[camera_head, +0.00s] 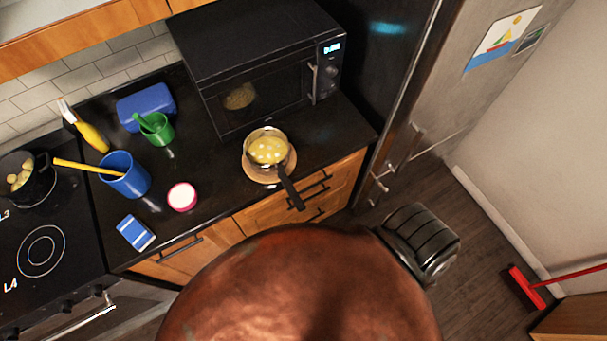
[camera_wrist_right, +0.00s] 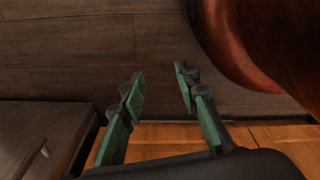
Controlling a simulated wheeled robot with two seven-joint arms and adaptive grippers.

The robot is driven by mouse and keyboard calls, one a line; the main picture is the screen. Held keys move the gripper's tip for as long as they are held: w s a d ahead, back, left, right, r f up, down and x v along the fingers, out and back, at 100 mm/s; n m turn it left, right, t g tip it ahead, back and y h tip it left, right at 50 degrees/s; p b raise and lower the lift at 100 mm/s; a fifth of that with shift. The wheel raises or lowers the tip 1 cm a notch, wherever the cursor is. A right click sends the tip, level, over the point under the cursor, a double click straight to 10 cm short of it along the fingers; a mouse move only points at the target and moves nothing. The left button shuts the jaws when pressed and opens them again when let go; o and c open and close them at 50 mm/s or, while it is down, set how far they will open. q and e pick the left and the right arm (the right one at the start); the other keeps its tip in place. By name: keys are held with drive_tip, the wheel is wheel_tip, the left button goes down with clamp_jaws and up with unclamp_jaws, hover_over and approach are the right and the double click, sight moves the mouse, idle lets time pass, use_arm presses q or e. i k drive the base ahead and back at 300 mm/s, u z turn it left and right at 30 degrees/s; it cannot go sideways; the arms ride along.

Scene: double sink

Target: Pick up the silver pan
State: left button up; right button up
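The silver pan (camera_head: 267,136) stands on a round wooden board (camera_head: 257,177) on the dark counter, in front of the microwave. Yellow food is in it, and its dark handle (camera_head: 291,188) points down over the counter's front edge. In the right wrist view my right gripper (camera_wrist_right: 159,76) is open, its green fingers apart with nothing between them. Dark wood lies beyond the fingers, and the pan is not in that view. Neither gripper can be made out in the head view.
The microwave (camera_head: 260,75) stands behind the pan. A pink-rimmed cup (camera_head: 182,197), blue mug (camera_head: 130,178) and green cup (camera_head: 157,130) are left of it. The fridge (camera_head: 420,80) is at right. A large copper-coloured rounded shape blocks the lower middle; I cannot tell what it is.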

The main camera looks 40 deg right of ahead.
sight(266, 150)
drive_tip(key=z, duration=0.25)
drive_tip(key=k, duration=0.65)
drive_tip(key=z, duration=0.35)
drive_tip(key=i, duration=0.8)
drive_tip(key=z, duration=0.15)
